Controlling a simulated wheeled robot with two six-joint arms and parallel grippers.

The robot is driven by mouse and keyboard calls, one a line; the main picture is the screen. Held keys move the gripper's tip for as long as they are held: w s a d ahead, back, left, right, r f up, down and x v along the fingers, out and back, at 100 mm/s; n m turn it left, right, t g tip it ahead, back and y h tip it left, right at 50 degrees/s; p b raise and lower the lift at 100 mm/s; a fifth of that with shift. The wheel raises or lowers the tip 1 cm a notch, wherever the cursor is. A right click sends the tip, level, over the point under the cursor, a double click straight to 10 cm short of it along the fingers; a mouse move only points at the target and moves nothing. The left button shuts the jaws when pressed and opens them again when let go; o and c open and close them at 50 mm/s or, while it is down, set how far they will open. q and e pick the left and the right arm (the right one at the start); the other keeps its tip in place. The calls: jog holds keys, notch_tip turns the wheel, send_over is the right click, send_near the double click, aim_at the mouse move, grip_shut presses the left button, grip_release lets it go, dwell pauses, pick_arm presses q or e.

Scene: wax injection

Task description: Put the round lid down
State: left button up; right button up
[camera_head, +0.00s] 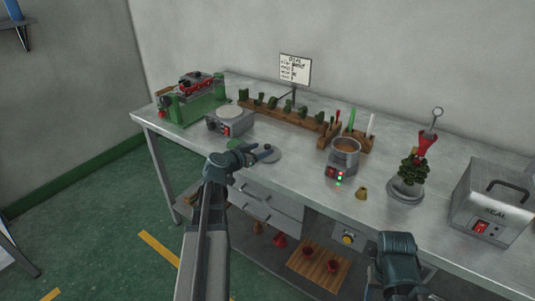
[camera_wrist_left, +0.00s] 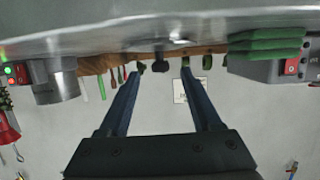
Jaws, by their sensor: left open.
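The round lid (camera_head: 272,156) is a flat grey disc lying on the metal workbench (camera_head: 300,168), near its front edge. In the left wrist view, which is upside down, its dark knob (camera_wrist_left: 160,64) stands up between and beyond my fingertips. My left gripper (camera_head: 264,154) is over the lid, partly covering it in the head view. Its two blue fingers (camera_wrist_left: 160,75) are spread with a clear gap and hold nothing. My right arm shows at the bottom right of the head view, but its fingertips cannot be made out.
A hot plate (camera_head: 229,122) and green clamp machine (camera_head: 194,101) stand behind left. A wooden rack (camera_head: 283,114) runs along the back. A metal pot (camera_head: 345,150), brass cone (camera_head: 361,193), green wax tree (camera_head: 409,172) and grey box (camera_head: 494,203) stand to the right.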

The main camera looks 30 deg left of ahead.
pick_arm(q)
jog(key=x, duration=0.2)
jog(key=shift+w+f+b, duration=0.1)
jog(key=shift+w+b, duration=0.2)
jog(key=shift+w, duration=0.05)
jog(key=shift+s, duration=0.1)
jog(key=shift+c, duration=0.2)
grip_shut()
